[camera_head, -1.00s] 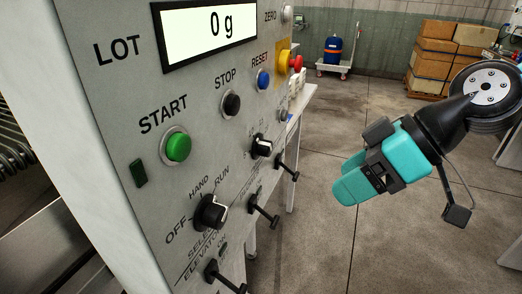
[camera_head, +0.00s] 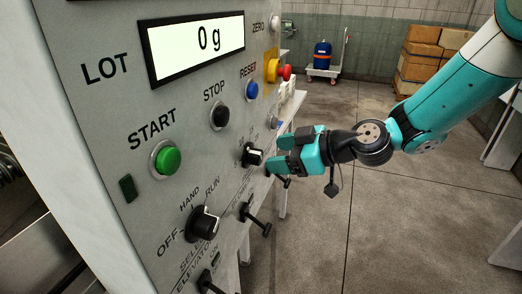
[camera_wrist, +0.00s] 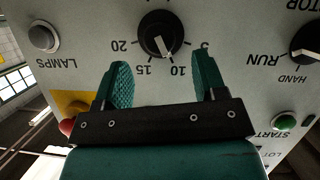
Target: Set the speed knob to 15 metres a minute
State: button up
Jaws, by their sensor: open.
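The speed knob (camera_head: 252,155) is a black dial with a white pointer on the grey panel. The wrist view shows the speed knob (camera_wrist: 155,36) upside down, with marks 5, 10, 15 and 20 around it. Its white pointer lies close to the 10 mark, on the side towards 15. My gripper (camera_head: 279,157) is just in front of the panel, to the right of the knob. In the wrist view the two teal fingers of my gripper (camera_wrist: 163,68) are apart, with empty space between them. The knob appears beyond the fingertips, between their lines; I see no contact.
The HAND/RUN selector (camera_head: 203,223), green START button (camera_head: 167,158), black STOP button (camera_head: 220,116) and blue RESET button (camera_head: 252,90) share the panel. A red emergency button (camera_head: 285,72) and black levers (camera_head: 257,220) stick out nearby. Open floor lies to the right.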

aim_at(261, 156)
jog(key=p+x, duration=0.1)
jog(key=x, duration=0.4)
jog(key=shift+a, duration=0.1)
jog(key=c, duration=0.9)
